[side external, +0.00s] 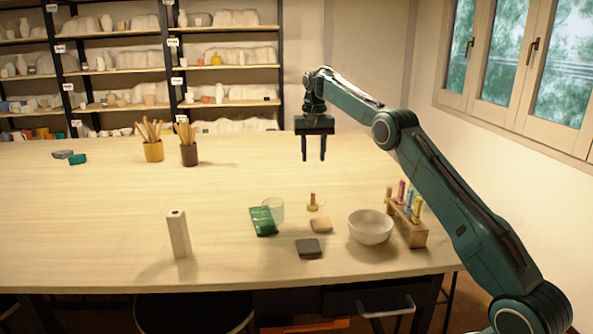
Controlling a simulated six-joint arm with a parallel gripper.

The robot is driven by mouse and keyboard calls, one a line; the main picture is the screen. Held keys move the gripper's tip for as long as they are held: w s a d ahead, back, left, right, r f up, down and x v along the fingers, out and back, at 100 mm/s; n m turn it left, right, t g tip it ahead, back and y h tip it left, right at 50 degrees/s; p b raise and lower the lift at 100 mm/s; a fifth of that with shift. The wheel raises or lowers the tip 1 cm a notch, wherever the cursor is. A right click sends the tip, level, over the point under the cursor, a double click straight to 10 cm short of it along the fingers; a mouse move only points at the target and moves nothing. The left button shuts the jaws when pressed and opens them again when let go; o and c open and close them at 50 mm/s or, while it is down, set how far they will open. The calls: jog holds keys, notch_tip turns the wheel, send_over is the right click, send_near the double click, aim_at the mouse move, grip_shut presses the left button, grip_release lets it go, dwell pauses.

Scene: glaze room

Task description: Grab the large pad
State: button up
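A dark grey square pad (309,248) lies flat near the front edge of the table. A tan pad (321,225), somewhat smaller in the picture, lies just behind it. The dark grey one looks like the larger of the two. My gripper (313,157) points down above the table, behind and well above both pads. Its two fingers are apart with nothing between them. Both pads are in full view and nothing touches them.
Left of the pads are a green packet (262,221) and a clear glass (275,207). A small brass piece (313,203) stands behind. Right are a white bowl (370,227) and a wooden rack (415,236) of coloured vials. A white box (179,234) stands farther left.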

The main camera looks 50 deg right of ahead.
aim_at(313, 192)
jog(key=shift+f, duration=4.25)
jog(key=shift+f, duration=0.1)
jog(key=shift+s+a+f, duration=0.1)
jog(key=shift+f, duration=1.15)
jog(key=shift+s+f, duration=0.1)
jog(key=shift+f, duration=1.15)
grip_shut()
